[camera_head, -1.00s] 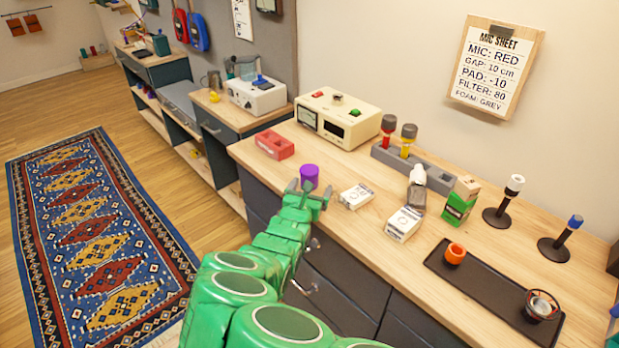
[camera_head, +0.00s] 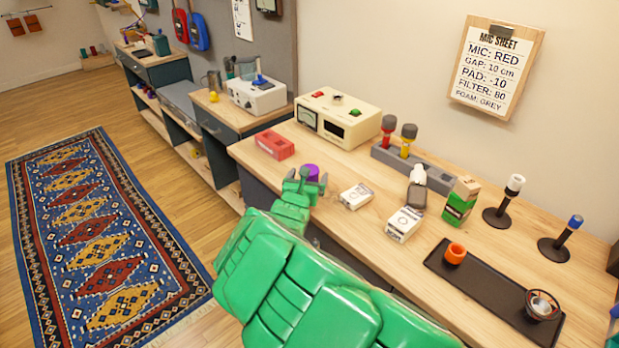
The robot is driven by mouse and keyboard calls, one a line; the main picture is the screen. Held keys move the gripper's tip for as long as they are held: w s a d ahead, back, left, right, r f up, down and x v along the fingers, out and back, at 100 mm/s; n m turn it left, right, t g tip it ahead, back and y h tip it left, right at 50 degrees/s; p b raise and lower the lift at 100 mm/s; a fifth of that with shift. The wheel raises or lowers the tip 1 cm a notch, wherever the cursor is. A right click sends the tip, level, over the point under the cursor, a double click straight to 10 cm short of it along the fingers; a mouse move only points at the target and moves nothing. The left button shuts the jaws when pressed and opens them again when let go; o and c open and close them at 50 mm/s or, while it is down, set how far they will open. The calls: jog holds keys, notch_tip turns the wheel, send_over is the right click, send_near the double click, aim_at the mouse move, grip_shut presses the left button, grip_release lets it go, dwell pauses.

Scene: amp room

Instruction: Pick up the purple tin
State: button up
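The purple tin (camera_head: 312,171) stands on the wooden worktop near its front edge, right of the red block. My green gripper (camera_head: 307,177) is at the tin, with one finger on its left and one on its right. The fingers and wrist cover the tin's lower part. The fingers look spread around the tin; I cannot tell whether they touch it.
The red block (camera_head: 274,145) lies left of the tin, and a small white box (camera_head: 356,196) lies to its right. A cream meter unit (camera_head: 338,118) stands behind. A grey holder (camera_head: 412,168) and a black tray (camera_head: 485,292) are further right.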

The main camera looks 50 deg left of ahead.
jog(key=shift+x, duration=1.15)
jog(key=shift+r, duration=0.1)
jog(key=c, duration=1.1)
